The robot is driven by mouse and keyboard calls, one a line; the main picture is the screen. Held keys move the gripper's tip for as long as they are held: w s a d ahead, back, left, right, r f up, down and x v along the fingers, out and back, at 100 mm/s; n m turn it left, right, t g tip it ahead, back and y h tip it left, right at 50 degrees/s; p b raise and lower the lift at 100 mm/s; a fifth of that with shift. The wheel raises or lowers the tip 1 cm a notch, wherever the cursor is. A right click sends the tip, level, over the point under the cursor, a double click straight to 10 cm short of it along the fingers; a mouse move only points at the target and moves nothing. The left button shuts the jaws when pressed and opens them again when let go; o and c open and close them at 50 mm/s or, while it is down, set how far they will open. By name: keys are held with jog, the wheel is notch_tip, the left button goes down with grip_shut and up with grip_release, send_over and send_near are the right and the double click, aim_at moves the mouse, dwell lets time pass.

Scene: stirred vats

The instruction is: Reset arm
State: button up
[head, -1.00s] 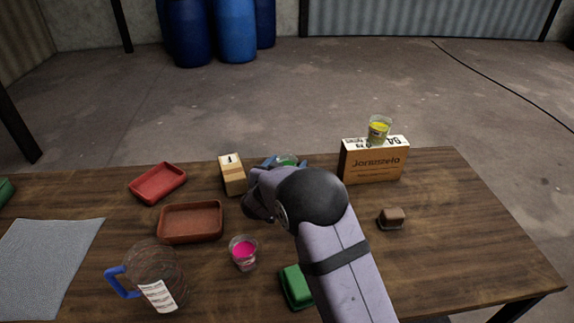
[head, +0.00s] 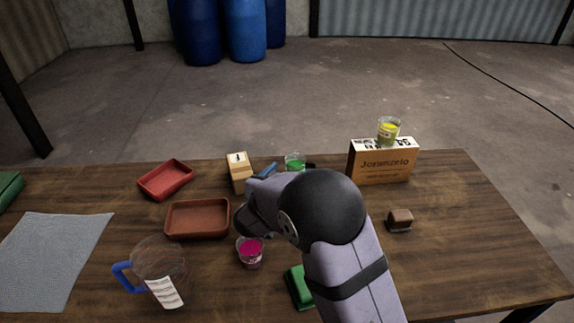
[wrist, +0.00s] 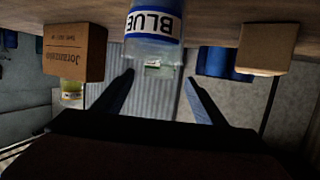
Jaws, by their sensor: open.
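My gripper (wrist: 159,80) is open and empty, its two blue fingers apart. In the upside-down wrist view, a clear glass labelled "BLUE" (wrist: 154,27) stands just ahead of the fingertips, apart from them. In the head view a glass with green contents (head: 295,161) stands at the table's back edge, just beyond my gripper (head: 289,170); it appears to be the same glass. My arm hides part of the fingers there.
A carton (head: 382,165) at the back right bears a glass of yellow liquid (head: 388,129).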

jog(key=s+r+n+g+y+p, duration=0.45)
jog(key=s+y+p, duration=0.25)
jog(key=s+p, duration=0.2)
jog(key=s+d+r+g+p, duration=0.1)
jog(key=s+d+g+p, duration=0.2)
jog(key=s, duration=1)
jog(key=s+d+r+g+h+p, duration=0.1)
jog(key=s+d+g+p, duration=0.2)
jog(key=s, duration=1)
jog(key=d+g, duration=0.3)
jog(key=d, duration=0.1)
jog(key=shift+s+h, duration=0.25)
jog(key=shift+h, duration=0.05)
